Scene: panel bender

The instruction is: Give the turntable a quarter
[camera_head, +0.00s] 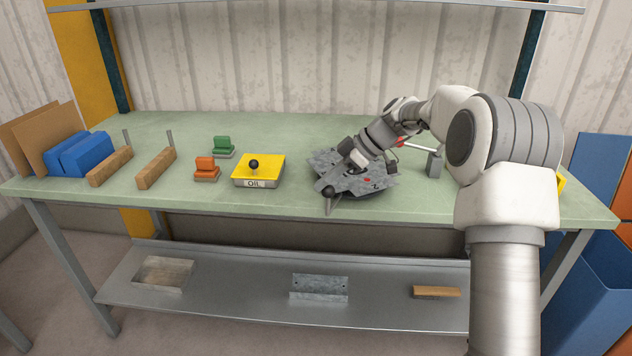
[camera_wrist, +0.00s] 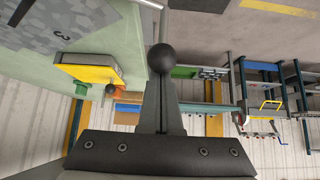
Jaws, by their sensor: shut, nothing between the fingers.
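The turntable (camera_head: 385,186) is a mottled grey plate with a digit and red marks, near the front of the bench, partly hidden by my arm. In the wrist view, part of its plate (camera_wrist: 85,22) with a "3" shows at upper left. A black ball knob (camera_wrist: 162,58) on a thin grey rod lies just beyond the fingertips, in line with them; I cannot tell if they touch it. The knob also shows low at the plate's front edge in the head view (camera_head: 328,190). My gripper (camera_wrist: 162,85) is shut and empty.
A yellow-topped oil box (camera_head: 258,168) with a black knob stands left of the turntable. Orange (camera_head: 206,168) and green (camera_head: 223,147) blocks, wooden bars (camera_head: 156,168) and blue blocks (camera_head: 82,154) lie further left. A grey post (camera_head: 434,164) stands right. Bare bench lies along the back.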

